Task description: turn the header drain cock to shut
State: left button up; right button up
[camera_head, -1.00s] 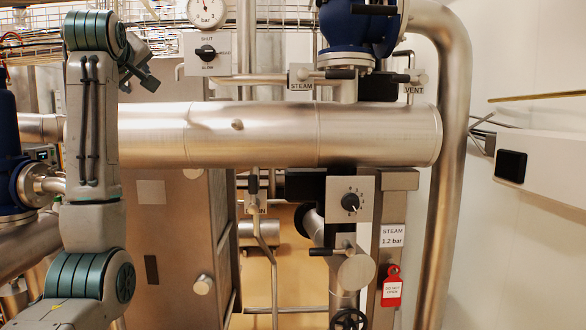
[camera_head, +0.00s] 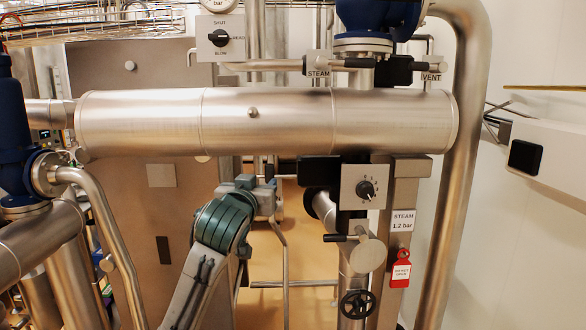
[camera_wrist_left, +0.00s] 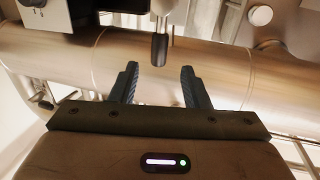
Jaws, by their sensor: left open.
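The header is the large horizontal steel pipe (camera_head: 270,122) across the head view. My left arm comes up from below, with its gripper (camera_head: 262,188) just under the header, in front of the thin pipework there. In the left wrist view my left gripper (camera_wrist_left: 160,72) is open and empty. A black lever grip on a steel stem (camera_wrist_left: 160,47) lies just beyond the gap between its fingertips, and I see no contact. This grip seems to be the drain cock's handle; in the head view my gripper hides that spot. My right gripper is not in view.
Right of my gripper are a dial plate (camera_head: 364,187), another black-handled lever (camera_head: 340,238) and a handwheel (camera_head: 357,303). A bent pipe (camera_head: 105,225) stands left of my arm.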

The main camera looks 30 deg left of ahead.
aim_at(268, 174)
pick_arm(q)
jog(key=p+x, duration=0.4)
jog(key=x, duration=0.5)
jog(key=shift+w+r+p, duration=0.1)
jog(key=shift+w+p, duration=0.15)
jog(key=shift+p, duration=0.1)
jog(key=shift+w+a, duration=0.25)
jog(key=shift+w, duration=0.45)
grip_shut()
